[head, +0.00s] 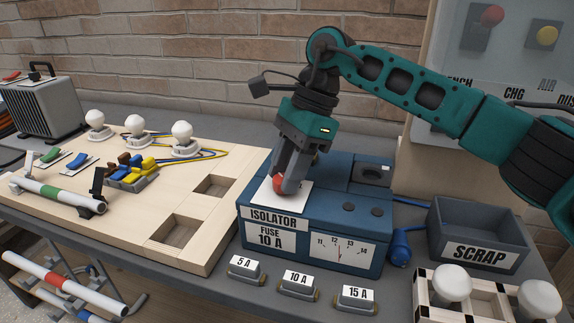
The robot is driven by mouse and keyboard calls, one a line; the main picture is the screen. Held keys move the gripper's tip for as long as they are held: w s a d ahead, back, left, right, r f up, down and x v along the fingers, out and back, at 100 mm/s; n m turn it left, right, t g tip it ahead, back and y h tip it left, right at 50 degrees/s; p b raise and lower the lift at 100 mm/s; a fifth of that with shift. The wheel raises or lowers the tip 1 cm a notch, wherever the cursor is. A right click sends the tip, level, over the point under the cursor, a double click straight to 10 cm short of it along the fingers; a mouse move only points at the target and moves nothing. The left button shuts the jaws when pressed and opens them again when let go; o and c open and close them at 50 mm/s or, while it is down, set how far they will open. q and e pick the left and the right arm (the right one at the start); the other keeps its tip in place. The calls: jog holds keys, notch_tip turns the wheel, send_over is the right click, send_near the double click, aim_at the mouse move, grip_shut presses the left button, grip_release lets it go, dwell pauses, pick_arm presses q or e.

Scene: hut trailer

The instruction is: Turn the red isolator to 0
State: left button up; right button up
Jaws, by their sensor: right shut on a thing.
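The red isolator (278,185) is a red knob on a white plate on top of the blue box (331,218), above the label "ISOLATOR". My right gripper (283,188) comes down from above and is shut on the red knob. Its fingers cover much of the knob, and I cannot read any position marks on the white plate. The box front also bears a "FUSE 10 A" label and a dial with a needle. My left gripper is not in view.
Fuses marked 5 A (244,269), 10 A (298,284) and 15 A (356,297) lie in front of the box. A grey SCRAP bin (478,235) stands at right. A wooden board (140,228) with bulbs and wires lies at left.

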dwell(0.4)
jog(key=o, duration=1)
jog(key=shift+o, duration=0.2)
jog(key=p+v, duration=0.1)
jog(key=v, duration=1.2)
